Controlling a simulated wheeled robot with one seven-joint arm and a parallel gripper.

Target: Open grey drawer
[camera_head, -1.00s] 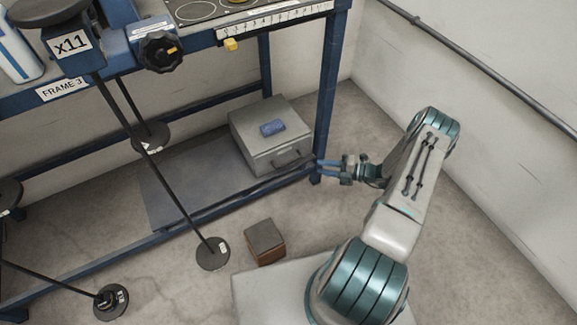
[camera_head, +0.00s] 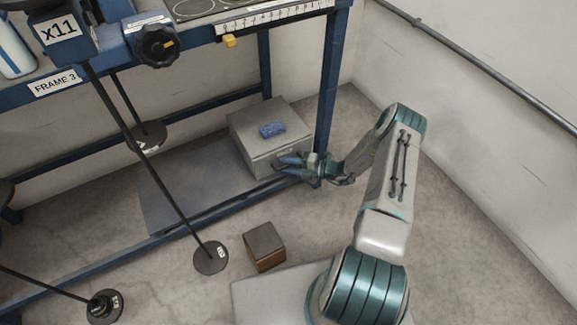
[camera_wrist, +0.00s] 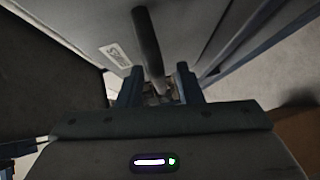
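The grey drawer unit (camera_head: 255,158) is a grey box on the low shelf beneath the blue frame, with a blue item (camera_head: 271,130) lying on top. Its front (camera_wrist: 92,28) fills the top of the wrist view, with a small white label on it. The dark bar handle (camera_wrist: 147,42) reaches down between my fingers in the wrist view. My gripper (camera_head: 283,168) is at the front of the box, at the handle. Its two blue fingers (camera_wrist: 158,84) stand apart on either side of the handle, with gaps showing. The handle is largely hidden by the fingers in the head view.
The blue frame's post (camera_head: 328,95) stands close behind my gripper, and its low rail (camera_head: 215,218) runs in front of the shelf. A small brown box (camera_head: 265,247) is on the floor. A weighted rod base (camera_head: 210,257) stands left of it. Floor at right is clear.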

